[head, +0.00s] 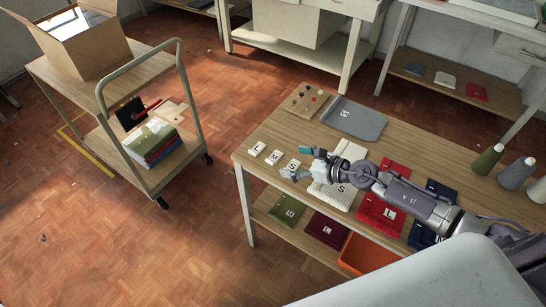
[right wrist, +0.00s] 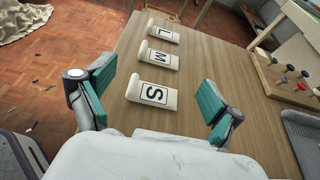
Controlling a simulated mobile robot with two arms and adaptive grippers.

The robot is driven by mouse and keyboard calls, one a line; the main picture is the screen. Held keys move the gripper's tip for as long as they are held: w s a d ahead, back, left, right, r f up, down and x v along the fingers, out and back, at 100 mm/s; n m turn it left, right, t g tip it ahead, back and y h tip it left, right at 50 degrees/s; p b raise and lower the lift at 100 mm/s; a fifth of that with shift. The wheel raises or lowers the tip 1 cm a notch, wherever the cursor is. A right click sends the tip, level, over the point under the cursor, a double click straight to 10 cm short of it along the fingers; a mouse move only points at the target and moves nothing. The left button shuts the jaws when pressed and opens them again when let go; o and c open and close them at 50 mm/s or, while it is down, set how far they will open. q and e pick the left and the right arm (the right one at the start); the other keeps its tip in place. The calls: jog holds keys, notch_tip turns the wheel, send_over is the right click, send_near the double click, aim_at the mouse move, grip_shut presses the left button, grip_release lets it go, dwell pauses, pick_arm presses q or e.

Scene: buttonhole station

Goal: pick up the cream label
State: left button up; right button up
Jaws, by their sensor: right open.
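Three cream labels lie in a row on the wooden table near its left end: one marked L (head: 257,149) (right wrist: 163,33), one marked M (head: 274,157) (right wrist: 158,57), and one marked S (head: 293,166) (right wrist: 153,93). Each has one rounded, rolled end. My right gripper (head: 297,163) (right wrist: 158,82) is open with its teal-padded fingers wide apart. In the right wrist view the S label, the nearest, shows between the fingers with nothing held. Whether the fingers are level with it I cannot tell. My left gripper is in neither view.
A cream folded knit (head: 345,153) lies partly behind my right gripper, near a grey cloth (head: 353,120) and a pin board (head: 305,100) (right wrist: 290,78). Red folded garments (head: 382,214) and thread cones (head: 487,161) are farther right. A trolley (head: 150,66) stands left.

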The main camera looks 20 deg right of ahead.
aim_at(283, 162)
jog(key=x, duration=0.4)
jog(key=shift+w+r, duration=0.1)
jog(key=shift+r, duration=0.15)
jog(key=shift+w+a+f, duration=0.1)
jog(key=shift+w+a, duration=0.05)
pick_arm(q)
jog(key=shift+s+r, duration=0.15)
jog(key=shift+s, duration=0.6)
pick_arm(e)
jog(key=c, duration=0.8)
